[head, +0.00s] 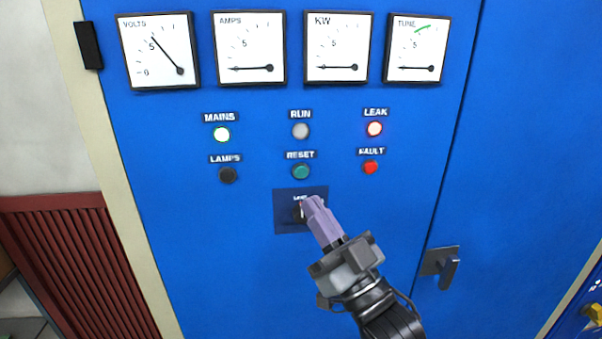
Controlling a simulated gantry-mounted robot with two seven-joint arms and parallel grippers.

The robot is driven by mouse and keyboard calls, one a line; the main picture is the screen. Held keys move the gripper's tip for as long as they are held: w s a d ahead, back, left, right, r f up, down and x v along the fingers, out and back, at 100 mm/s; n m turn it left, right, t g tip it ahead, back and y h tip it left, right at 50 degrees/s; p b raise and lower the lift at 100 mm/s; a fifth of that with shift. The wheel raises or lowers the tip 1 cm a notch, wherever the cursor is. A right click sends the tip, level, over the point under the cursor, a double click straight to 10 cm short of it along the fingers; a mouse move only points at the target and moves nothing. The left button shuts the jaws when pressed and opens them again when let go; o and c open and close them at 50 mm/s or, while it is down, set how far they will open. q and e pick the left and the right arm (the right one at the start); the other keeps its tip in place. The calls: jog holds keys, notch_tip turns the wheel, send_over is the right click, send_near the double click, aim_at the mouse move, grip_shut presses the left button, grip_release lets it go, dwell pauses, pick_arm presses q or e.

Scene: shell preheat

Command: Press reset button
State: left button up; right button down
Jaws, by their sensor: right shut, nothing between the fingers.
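The green RESET button (301,172) is on the blue cabinet front, under its RESET label (300,155). My right gripper (309,203) comes up from the lower right and is shut and empty. Its fingertips are below the RESET button, in front of a dark switch plate (287,218), and hide most of the switch there. I cannot tell whether the fingertips touch the switch. The button itself is uncovered. My left gripper is not in view.
Lit MAINS (222,134) and LEAK (374,129) lamps, an unlit RUN lamp (300,131), a black LAMPS button (228,175) and a red FAULT lamp (370,168) surround RESET. Gauges (250,48) line the top. A door handle (447,268) projects at the lower right.

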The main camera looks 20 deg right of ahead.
jog(key=shift+w, duration=0.1)
jog(key=shift+w+d, duration=0.35)
jog(key=shift+w, duration=1.05)
jog(key=shift+w+d, duration=0.3)
jog(key=shift+w, duration=1.1)
jog(key=shift+w+d, duration=0.35)
jog(key=shift+w, duration=1.05)
jog(key=shift+w, duration=0.2)
jog(key=shift+w+d, duration=0.1)
jog(key=shift+w, duration=0.15)
jog(key=shift+w+d, duration=0.1)
jog(key=shift+w, duration=0.3)
jog(key=shift+s+f, duration=0.1)
jog(key=shift+s+a+p, duration=0.2)
jog(key=shift+s+p, duration=0.1)
jog(key=shift+s, duration=0.45)
jog(key=shift+s+a, duration=0.2)
jog(key=shift+s, duration=0.6)
jog(key=shift+s+a, duration=0.15)
jog(key=shift+s, duration=0.7)
jog(key=shift+s+a, duration=0.2)
jog(key=shift+s, duration=0.6)
